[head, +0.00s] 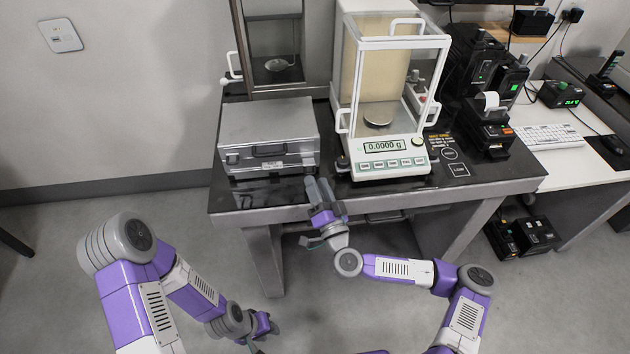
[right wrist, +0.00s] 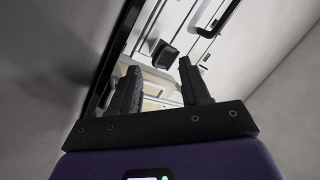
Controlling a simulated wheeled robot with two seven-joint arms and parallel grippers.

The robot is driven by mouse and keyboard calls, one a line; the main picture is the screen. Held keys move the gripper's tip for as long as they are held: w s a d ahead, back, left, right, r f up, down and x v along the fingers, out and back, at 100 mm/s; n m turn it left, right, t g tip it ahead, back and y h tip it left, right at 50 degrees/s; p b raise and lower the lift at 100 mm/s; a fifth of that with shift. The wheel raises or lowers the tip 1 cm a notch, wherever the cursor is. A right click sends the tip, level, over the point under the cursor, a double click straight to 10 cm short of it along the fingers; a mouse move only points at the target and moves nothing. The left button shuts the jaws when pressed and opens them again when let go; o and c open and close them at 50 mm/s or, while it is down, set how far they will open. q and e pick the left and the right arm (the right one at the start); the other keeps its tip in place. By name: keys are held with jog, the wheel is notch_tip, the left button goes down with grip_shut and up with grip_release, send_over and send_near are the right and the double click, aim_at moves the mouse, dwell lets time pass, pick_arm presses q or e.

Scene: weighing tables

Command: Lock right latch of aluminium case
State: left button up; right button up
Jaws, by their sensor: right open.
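The grey aluminium case (head: 266,122) sits closed on the left part of the dark table, its front with a dark handle (head: 269,151) facing me. My right gripper (head: 320,188) is in front of the case's right front corner, open and empty. In the right wrist view the case front shows a black handle (right wrist: 218,18) and a small black block (right wrist: 164,55), which looks like the right latch. It appears beyond and between my open fingers (right wrist: 160,85); its exact position is hard to tell. My left gripper (head: 263,326) hangs low over the floor, its jaws too small to read.
An analytical balance (head: 390,170) reading 0.0000 g stands on the table (head: 470,180) just right of the case. A glass-fronted cabinet (head: 272,45) stands behind. A printer (head: 489,128) is farther right. The table's front edge lies close beneath my right gripper.

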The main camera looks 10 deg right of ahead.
aim_at(315, 171)
jog(key=shift+x, duration=1.05)
jog(key=shift+c, duration=0.4)
grip_shut()
notch_tip(315, 171, up, 4)
jog(key=g+p, duration=0.2)
jog(key=p, duration=0.8)
jog(key=m+g+h+p, duration=0.1)
jog(key=g+p, duration=0.2)
jog(key=p, duration=0.7)
jog(key=shift+w+r+g, duration=0.15)
jog(key=shift+r+g, duration=0.1)
jog(key=shift+g, duration=0.05)
jog(key=r+g+p, duration=0.1)
jog(key=g+p, duration=0.1)
jog(key=p, duration=0.2)
jog(key=w+r+g+p, duration=0.1)
jog(key=g+p, duration=0.1)
jog(key=p, duration=0.2)
jog(key=w+r+m+g+h+p, duration=0.1)
jog(key=g+p, duration=0.1)
jog(key=p, duration=0.3)
jog(key=shift+d, duration=0.1)
jog(key=shift+w+g+p, duration=0.3)
jog(key=shift+g+p, duration=0.4)
jog(key=shift+p, duration=0.35)
jog(key=shift+g+p, duration=0.4)
jog(key=shift+p, duration=0.05)
jog(key=shift+f, duration=0.1)
